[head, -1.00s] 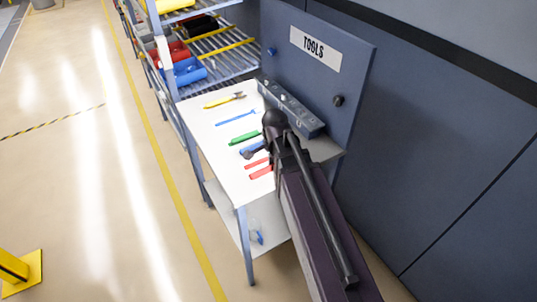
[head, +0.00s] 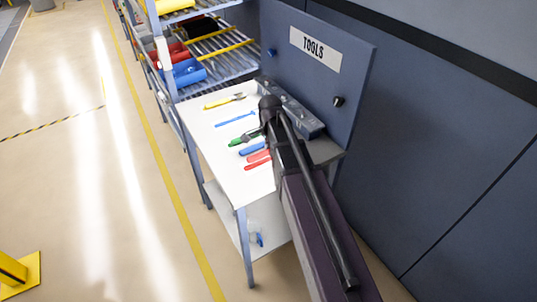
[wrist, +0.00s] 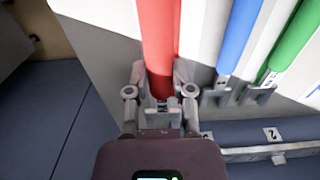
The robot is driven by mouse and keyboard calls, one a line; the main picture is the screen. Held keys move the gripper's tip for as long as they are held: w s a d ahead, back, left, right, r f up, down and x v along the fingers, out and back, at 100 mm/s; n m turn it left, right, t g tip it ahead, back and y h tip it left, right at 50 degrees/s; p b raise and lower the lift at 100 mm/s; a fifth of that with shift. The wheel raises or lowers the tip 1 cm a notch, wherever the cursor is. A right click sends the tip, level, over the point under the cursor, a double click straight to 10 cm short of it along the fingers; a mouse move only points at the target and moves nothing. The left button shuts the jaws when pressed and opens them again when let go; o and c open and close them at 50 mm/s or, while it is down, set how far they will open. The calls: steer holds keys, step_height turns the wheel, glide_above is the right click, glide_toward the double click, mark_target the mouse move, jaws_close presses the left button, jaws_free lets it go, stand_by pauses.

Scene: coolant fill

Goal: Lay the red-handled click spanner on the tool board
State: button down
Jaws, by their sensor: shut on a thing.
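The red-handled click spanner (wrist: 160,45) fills the space between my gripper's fingers (wrist: 159,93) in the wrist view. My gripper is shut on it near its grey end; the far end of the handle runs out of the picture. Whether the spanner touches the board is not clear.
A blue-handled tool (wrist: 237,35) and a green-handled tool (wrist: 291,40) lie close to the right of the held spanner. A yellow tool (head: 222,101) lies at the board's far end. A numbered grey block (head: 300,118) and the upright TOOLS panel (head: 345,60) edge the board.

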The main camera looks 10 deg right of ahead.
mark_target(269, 159)
steer(key=shift+w, duration=0.45)
steer(key=shift+w+f+b, duration=0.2)
steer(key=shift+f+b, duration=0.1)
steer(key=shift+s+f+b, duration=0.1)
steer(key=shift+f+b, duration=1.4)
steer(key=shift+f, duration=0.15)
steer(key=shift+c, duration=2.4)
jaws_free()
steer(key=shift+r, duration=0.2)
step_height(269, 159, up, 12)
steer(key=p, duration=1.2)
